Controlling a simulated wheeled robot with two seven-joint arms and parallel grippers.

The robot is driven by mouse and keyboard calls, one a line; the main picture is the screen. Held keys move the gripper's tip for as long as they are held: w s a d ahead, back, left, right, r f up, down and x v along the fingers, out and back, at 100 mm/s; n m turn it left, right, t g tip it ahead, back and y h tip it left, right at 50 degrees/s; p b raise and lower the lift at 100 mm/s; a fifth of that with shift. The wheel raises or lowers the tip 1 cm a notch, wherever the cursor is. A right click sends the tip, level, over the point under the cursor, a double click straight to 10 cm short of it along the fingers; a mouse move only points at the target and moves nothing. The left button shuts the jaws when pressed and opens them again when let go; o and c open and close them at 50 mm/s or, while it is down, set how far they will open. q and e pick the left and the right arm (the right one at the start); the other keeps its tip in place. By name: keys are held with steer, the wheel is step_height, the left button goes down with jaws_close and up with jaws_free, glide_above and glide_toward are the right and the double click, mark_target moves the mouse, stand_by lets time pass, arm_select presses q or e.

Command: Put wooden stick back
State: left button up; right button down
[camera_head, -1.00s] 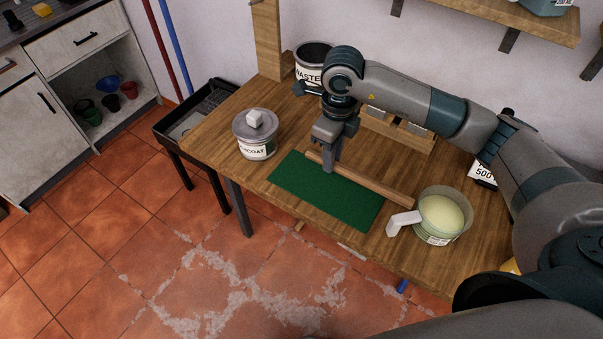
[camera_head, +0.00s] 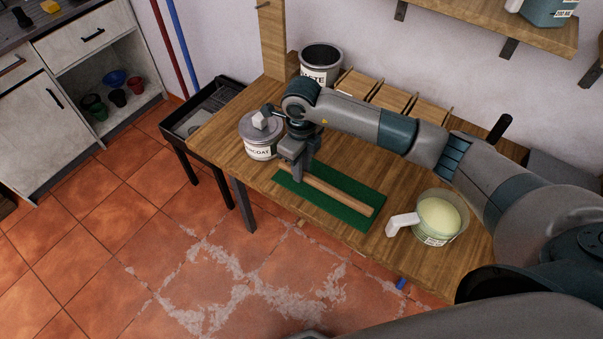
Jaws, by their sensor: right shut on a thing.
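The wooden stick (camera_head: 340,194) is a long light-brown bar lying along the green mat (camera_head: 362,221) in the picture. My right gripper (camera_head: 299,178) points down and is shut on the stick's left end. I cannot tell whether the stick touches the mat or hangs just above it. A grey lidded tin (camera_head: 260,152), its label partly reading "COAT", stands just left of the gripper. A clear pail of pale yellow paint (camera_head: 438,218) with a white handle stands right of the mat. My left gripper is not in view.
An open tin labelled as waste (camera_head: 320,60) stands at the table's back, beside a wooden divided rack (camera_head: 390,97) partly behind my right arm. A black tray stand (camera_head: 196,118) adjoins the table's left end. Bare wooden table (camera_head: 225,128) shows between these things.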

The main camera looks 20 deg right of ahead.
step_height(320, 180, down, 3)
steer(key=shift+r+p, duration=0.2)
steer(key=shift+p, duration=0.55)
steer(key=shift+f, duration=0.25)
steer(key=c, duration=1.6)
jaws_free()
